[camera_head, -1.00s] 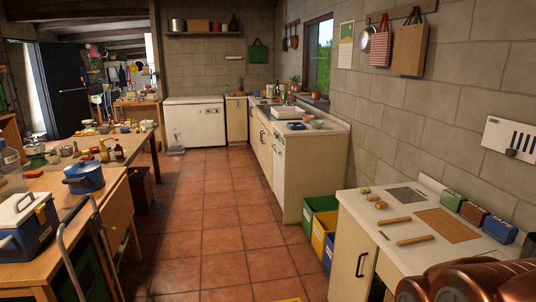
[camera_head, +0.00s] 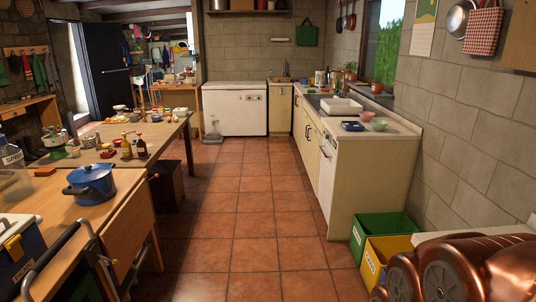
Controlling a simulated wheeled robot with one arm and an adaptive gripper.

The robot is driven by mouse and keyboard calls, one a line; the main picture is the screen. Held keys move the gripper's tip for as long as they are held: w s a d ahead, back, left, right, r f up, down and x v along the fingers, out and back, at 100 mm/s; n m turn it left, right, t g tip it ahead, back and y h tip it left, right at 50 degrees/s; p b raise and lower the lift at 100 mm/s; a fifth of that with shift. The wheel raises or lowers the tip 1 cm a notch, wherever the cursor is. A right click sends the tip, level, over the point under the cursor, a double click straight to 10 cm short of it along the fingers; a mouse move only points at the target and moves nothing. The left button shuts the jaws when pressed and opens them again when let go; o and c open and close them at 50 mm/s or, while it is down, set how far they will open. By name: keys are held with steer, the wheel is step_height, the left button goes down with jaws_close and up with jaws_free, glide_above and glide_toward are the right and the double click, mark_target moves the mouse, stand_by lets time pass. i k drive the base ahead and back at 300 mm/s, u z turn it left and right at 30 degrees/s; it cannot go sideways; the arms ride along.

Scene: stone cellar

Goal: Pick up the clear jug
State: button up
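A clear, see-through vessel with a white label (camera_head: 12,158) stands at the left edge of the view, on the wooden table. It is partly cut off by the frame, and I cannot tell for sure whether it is the clear jug. A blue pot with a lid (camera_head: 90,184) sits to its right, nearer to me. My copper-coloured arm fills the lower right corner. My gripper is not in view.
The wooden table (camera_head: 120,212) runs along the left, with bottles and small items. The tiled floor (camera_head: 238,225) ahead is free. A counter (camera_head: 345,180) with a sink and bowls is on the right, with a green bin (camera_head: 372,232) and a yellow bin at its near end. A white chest (camera_head: 235,112) stands at the back.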

mark_target(325, 85)
steer(key=u, duration=0.15)
steer(key=i, duration=1.75)
steer(key=u, duration=0.2)
steer(key=i, duration=3.6)
steer(key=z, duration=0.35)
steer(key=i, duration=1.75)
steer(key=z, duration=0.5)
steer(key=i, duration=1.85)
steer(key=z, duration=0.5)
steer(key=i, duration=1.2)
